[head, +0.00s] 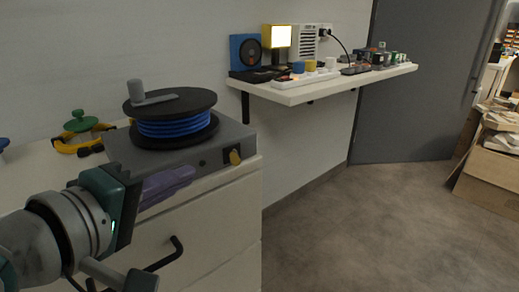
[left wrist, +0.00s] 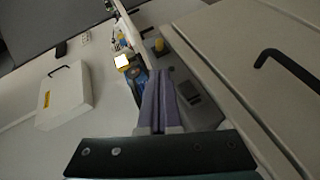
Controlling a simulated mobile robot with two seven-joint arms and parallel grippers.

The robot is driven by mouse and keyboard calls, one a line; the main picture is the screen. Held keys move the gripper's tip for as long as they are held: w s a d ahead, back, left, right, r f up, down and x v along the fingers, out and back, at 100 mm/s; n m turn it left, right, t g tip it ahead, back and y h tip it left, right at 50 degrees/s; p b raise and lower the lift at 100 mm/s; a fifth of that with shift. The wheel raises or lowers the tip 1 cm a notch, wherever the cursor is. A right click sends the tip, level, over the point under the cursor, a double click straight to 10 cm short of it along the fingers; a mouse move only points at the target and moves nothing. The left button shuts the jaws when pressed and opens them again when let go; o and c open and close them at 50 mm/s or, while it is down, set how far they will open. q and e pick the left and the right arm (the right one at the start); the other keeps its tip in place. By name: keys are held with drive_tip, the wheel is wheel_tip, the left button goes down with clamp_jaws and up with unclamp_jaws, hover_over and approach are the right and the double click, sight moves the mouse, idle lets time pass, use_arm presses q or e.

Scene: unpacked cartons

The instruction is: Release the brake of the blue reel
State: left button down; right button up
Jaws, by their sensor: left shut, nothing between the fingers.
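The blue reel (head: 172,127) has black flanges and a grey crank on top. It sits on a grey base box (head: 205,158) on the white drawer cabinet. A yellow lever (head: 234,157), apparently the brake, is on the box's front face near its right end; a yellow part also shows in the left wrist view (left wrist: 160,45). My left gripper (head: 192,173), with purple fingers, is in front of the box, left of the lever and apart from it. Its fingers (left wrist: 160,75) are shut and empty in the left wrist view. My right gripper is not in view.
The white cabinet (head: 225,203) has drawers with black handles (head: 165,257) below. Yellow and green items (head: 82,137) lie left of the box. A wall shelf (head: 330,82) holds a lit lamp and devices. Open floor (head: 370,215) lies to the right, with cartons (head: 490,178) beyond.

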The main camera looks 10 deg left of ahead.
use_arm(q)
drive_tip(key=b, duration=0.4)
approach(230, 155)
drive_tip(key=x, duration=0.4)
drive_tip(key=shift+w+d+f, duration=0.1)
drive_tip(key=shift+w+f, duration=0.05)
drive_tip(key=shift+f, duration=0.05)
drive_tip(key=shift+w+d, duration=0.15)
drive_tip(key=shift+w, duration=0.35)
